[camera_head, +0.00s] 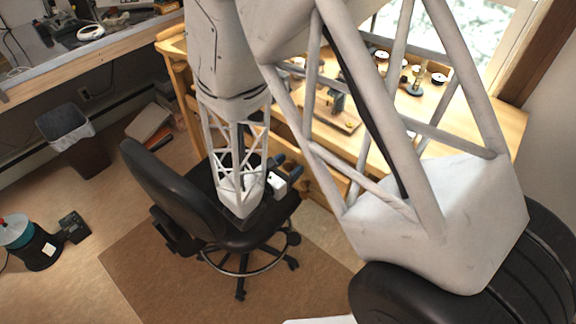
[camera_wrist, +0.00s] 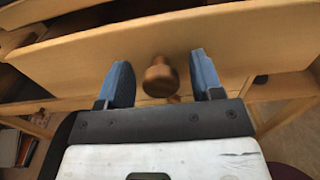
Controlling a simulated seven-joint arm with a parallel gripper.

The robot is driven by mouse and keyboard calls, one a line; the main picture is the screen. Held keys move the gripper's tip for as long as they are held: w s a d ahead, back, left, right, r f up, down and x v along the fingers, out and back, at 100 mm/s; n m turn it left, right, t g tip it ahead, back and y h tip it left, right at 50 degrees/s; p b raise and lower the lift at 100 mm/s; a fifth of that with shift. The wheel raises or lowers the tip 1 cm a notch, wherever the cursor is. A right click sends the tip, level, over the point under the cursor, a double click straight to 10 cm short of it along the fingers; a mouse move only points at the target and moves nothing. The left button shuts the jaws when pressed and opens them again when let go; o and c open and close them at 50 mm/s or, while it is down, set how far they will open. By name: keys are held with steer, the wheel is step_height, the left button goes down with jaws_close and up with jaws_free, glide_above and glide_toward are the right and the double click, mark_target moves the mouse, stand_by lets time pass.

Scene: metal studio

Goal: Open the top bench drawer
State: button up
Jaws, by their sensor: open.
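A wooden drawer front (camera_wrist: 230,40) of the bench crosses the wrist view, with a round wooden knob (camera_wrist: 160,80) on it. My gripper (camera_wrist: 160,64) is open, with one blue finger on each side of the knob and a visible gap on both sides. Dark space shows above the front's top edge at the left; I cannot tell how far the drawer stands out. In the head view, my gripper (camera_head: 285,170) is at the front of the wooden bench (camera_head: 470,125). My arm hides much of the bench front and its drawers there.
A black office chair (camera_head: 160,190) stands close to my gripper and the bench front. Small tools and spools (camera_head: 412,80) lie on the bench top. A waste bin (camera_head: 75,145) and a teal-and-black canister (camera_head: 30,243) stand at the left.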

steer(key=shift+s, duration=0.1)
steer(key=v, duration=0.7)
steer(key=shift+s+a, duration=0.25)
steer(key=shift+a, duration=0.05)
stand_by(0.3)
steer(key=shift+r, duration=0.25)
stand_by(0.4)
steer(key=shift+a+r+g+y, duration=0.15)
steer(key=shift+r+g+y, duration=1.5)
steer(key=shift+g+y, duration=0.05)
steer(key=shift+f, duration=0.1)
steer(key=shift+x, duration=3.95)
